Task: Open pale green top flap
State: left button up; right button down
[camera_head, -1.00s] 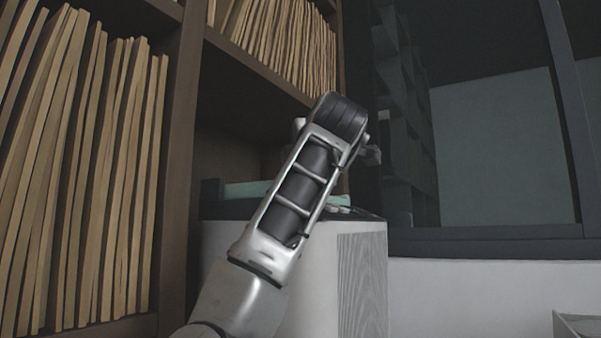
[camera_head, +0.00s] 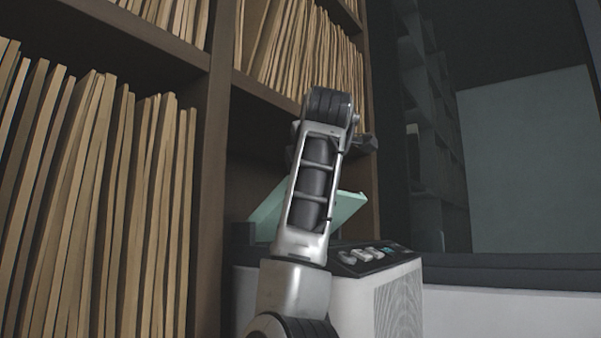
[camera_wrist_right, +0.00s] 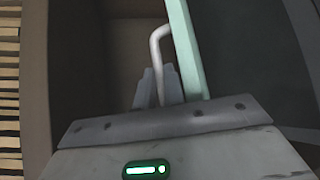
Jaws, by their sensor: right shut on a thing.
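The pale green top flap (camera_head: 347,206) is raised at a slant above the white press (camera_head: 375,300); my right arm covers its middle in the head view. In the right wrist view the flap (camera_wrist_right: 186,48) shows edge-on as a pale green strip. My right gripper (camera_wrist_right: 157,90) is shut on the bent grey handle (camera_wrist_right: 160,50) beside the flap. My left gripper is in neither view.
A dark control panel (camera_head: 368,256) with several buttons lies on the press's top. A wooden shelf (camera_head: 216,170) packed with tan folders stands at the left and behind. A dark-framed window (camera_head: 520,170) is at the right.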

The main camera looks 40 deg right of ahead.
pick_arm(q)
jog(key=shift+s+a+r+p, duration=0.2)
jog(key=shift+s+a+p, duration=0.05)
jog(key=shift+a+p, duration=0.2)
pick_arm(e)
jog(key=shift+w+a+r+n+g, duration=0.1)
jog(key=shift+w+r+n+g, duration=0.2)
jog(key=shift+w+r+g, duration=0.15)
jog(key=shift+r, duration=0.1)
jog(key=c, duration=1.8)
grip_release()
jog(key=shift+w, duration=0.1)
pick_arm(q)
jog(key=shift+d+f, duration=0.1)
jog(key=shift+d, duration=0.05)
pick_arm(e)
jog(key=shift+o, duration=0.2)
